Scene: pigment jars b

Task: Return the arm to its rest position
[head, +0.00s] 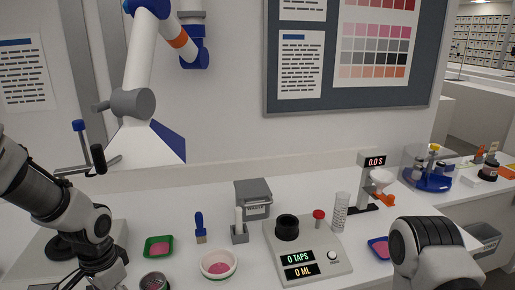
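My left arm comes in from the left edge and bends down at its wrist. My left gripper (103,272) shows only as dark parts at the bottom left, left of a metal sieve-like cup (154,282); its fingertips cannot be made out. My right arm (432,250) shows as a rounded white and dark link at the bottom right, in front of the counter. My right gripper is out of the picture. I see nothing held by either arm.
The white counter (185,190) bears a green tray (147,253), a bowl (204,269), a blue brush (200,226), a grey bin (253,200), a tap device (338,258) with a black cup, a clear cylinder (340,212), a timer stand (363,185) and a blue tray (375,244).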

